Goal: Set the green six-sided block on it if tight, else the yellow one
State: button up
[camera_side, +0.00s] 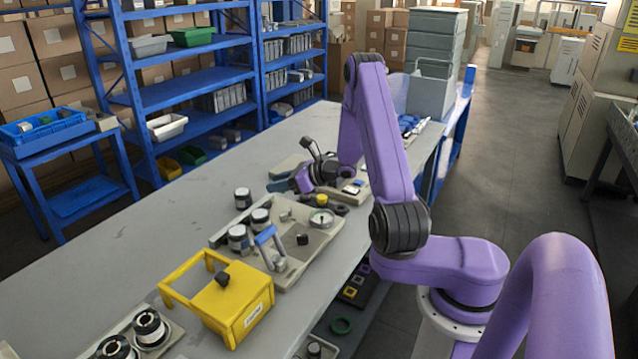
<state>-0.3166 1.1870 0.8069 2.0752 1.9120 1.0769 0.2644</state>
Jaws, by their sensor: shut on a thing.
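My gripper (297,188) is low over the far part of the bench, beside the far end of the beige machine base (313,245). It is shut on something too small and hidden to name. A small yellow piece (321,200) sits just right of my gripper, by a round white dial (321,218). I cannot tell whether it is six-sided. I cannot make out a green six-sided block. The machine base carries dark-and-white rolls (239,238) and a blue bracket (268,238). I cannot tell whether anything on it is tight.
A yellow frame box (235,305) with a black knob stands at the near side of the bench. Black-and-white spools (150,328) stand at the near left corner. A grey bin (430,95) stands at the far end. The left part of the bench (130,230) is clear.

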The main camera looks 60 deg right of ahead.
jog(key=w+a+n+g+y, duration=0.1)
jog(key=w+a+n+y, duration=0.2)
jog(key=w+a, duration=0.2)
jog(key=shift+a+f, duration=0.1)
jog(key=shift+f, duration=3.2)
jog(key=o, duration=1.1)
jog(key=shift+s, duration=0.15)
